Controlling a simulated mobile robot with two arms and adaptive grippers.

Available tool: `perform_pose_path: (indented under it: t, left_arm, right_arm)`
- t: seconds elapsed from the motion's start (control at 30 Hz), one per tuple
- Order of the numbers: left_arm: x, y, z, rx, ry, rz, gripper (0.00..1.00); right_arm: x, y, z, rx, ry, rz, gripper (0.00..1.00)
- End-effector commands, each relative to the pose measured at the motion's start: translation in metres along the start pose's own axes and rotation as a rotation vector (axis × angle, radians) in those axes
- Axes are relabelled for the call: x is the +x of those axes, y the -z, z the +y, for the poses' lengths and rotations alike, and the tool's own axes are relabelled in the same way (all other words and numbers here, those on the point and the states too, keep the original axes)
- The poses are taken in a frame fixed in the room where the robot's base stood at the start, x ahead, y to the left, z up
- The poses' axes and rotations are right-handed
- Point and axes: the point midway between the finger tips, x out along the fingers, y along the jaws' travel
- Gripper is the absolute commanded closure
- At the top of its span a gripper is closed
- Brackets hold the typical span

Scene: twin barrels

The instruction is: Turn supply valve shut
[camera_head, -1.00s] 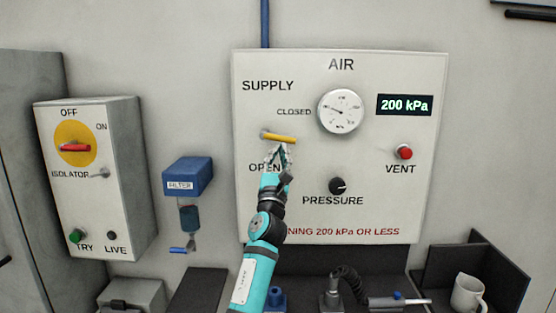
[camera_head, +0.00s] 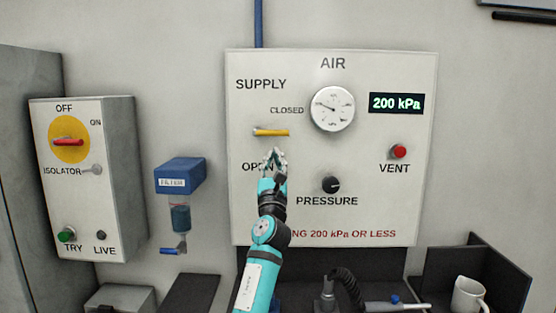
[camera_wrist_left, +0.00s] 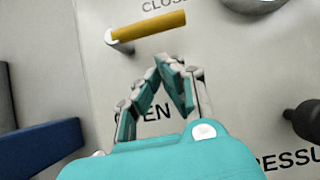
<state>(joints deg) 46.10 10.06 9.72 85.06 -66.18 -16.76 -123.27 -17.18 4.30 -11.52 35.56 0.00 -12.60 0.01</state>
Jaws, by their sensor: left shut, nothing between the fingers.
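The supply valve's yellow handle (camera_head: 271,132) lies about level on the white AIR panel (camera_head: 395,215), pointing right from its pivot, with the CLOSED label above it and the OPEN label below. The handle also shows in the left wrist view (camera_wrist_left: 150,27), near the top. My left gripper (camera_head: 274,152) is just below the handle, in front of the OPEN label. Its fingertips (camera_wrist_left: 170,62) are together and empty, and appear apart from the handle. My right gripper is not in view.
A gauge (camera_head: 332,109), a 200 kPa display (camera_head: 396,103), a red VENT button (camera_head: 398,151) and a black PRESSURE knob (camera_head: 330,184) are on the panel. A blue filter (camera_head: 180,176) and an isolator box (camera_head: 115,180) are to the left.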

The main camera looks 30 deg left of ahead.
Motion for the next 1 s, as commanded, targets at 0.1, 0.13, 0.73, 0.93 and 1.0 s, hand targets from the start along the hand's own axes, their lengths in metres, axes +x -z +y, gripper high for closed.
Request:
perform_pose_path:
  t: [0.1, 0.13, 0.73, 0.93, 1.0]
  left_arm:
    - [-0.027, 0.011, 0.004, 0.003, 0.004, 0.003, 1.0]
    - [-0.035, 0.011, 0.003, 0.002, 0.005, 0.003, 1.0]
    - [-0.104, 0.011, 0.005, 0.0, 0.001, 0.008, 1.0]
    - [-0.124, 0.034, 0.007, -0.13, -0.012, 0.077, 1.0]
    - [-0.148, 0.059, 0.009, -0.291, -0.037, 0.161, 1.0]
  right_arm:
    - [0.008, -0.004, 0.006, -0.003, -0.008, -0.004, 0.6]
    - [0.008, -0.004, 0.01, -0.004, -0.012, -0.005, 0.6]
    - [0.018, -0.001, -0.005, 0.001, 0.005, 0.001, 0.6]
    - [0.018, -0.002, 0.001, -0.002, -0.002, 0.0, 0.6]
    - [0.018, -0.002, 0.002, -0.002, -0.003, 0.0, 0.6]
